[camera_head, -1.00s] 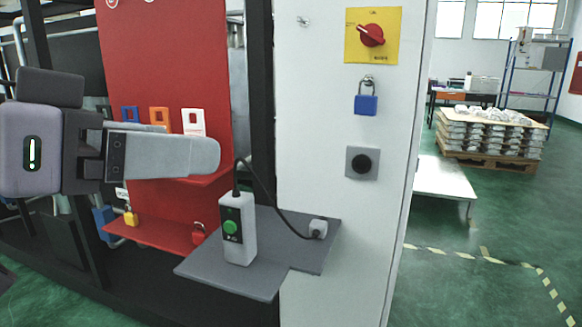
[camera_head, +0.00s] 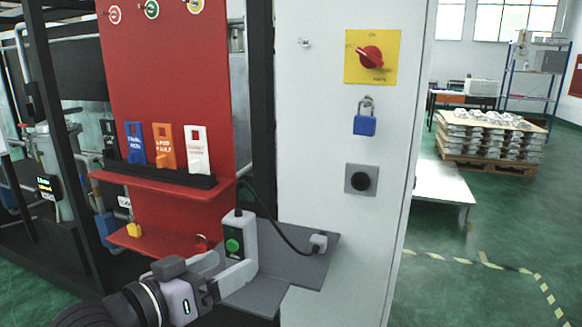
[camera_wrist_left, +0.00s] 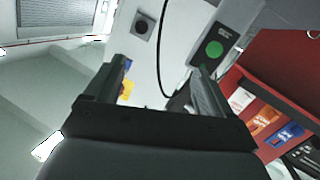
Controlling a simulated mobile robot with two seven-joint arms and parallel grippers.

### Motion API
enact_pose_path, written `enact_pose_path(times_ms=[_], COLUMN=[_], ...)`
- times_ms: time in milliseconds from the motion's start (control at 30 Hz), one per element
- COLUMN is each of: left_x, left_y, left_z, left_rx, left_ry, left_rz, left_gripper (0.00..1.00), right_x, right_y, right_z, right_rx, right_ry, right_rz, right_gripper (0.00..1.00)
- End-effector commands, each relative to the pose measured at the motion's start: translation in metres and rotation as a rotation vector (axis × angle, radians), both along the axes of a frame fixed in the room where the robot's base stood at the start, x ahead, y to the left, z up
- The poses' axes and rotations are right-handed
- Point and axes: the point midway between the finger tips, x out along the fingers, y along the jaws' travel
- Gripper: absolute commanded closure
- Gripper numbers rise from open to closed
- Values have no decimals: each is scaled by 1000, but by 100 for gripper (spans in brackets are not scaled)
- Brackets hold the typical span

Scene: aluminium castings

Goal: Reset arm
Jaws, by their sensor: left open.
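My left gripper (camera_head: 228,268) is low in the head view, its pale fingers spread and pointing right. They overlap the lower part of the white handheld box with a green button (camera_head: 234,240), which stands on a grey shelf (camera_head: 300,268). I cannot tell whether a finger touches the box. In the left wrist view the open fingers (camera_wrist_left: 155,85) have nothing visibly held between them. The box (camera_wrist_left: 214,50) shows beyond the right-hand finger there, with its black cable running beside it. My right gripper is not in view.
A white cabinet carries a red rotary switch (camera_head: 371,57), a blue padlock (camera_head: 365,124) and a black button (camera_head: 360,181). The red board (camera_head: 170,70) holds blue, orange and white tags and small padlocks. A pallet of castings (camera_head: 490,140) stands at back right; the right floor is open.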

Motion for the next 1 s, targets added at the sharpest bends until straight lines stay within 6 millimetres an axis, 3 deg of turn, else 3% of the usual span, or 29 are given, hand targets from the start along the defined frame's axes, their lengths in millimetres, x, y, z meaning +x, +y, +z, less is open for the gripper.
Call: enact_pose_path(times_ms=[167, 333, 467, 600, 800, 1000], left_x=[-7, -29, -58, -101, -165, -195], left_y=[16, 35, 51, 67, 86, 94], left_z=[-67, -133, -185, -237, -290, -310], left_rx=[23, 84, 154, 250, 383, 446], left_ry=[61, 120, 176, 244, 328, 363], left_rz=[97, 186, 249, 301, 340, 346], left_gripper=[17, 17, 17, 17, 17, 17], right_x=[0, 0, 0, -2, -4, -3], right_y=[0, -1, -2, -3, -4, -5], right_z=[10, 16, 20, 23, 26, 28], right_rx=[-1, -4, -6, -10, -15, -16], right_ry=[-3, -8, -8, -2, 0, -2], right_rz=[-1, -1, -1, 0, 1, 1], right_gripper=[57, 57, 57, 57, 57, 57])
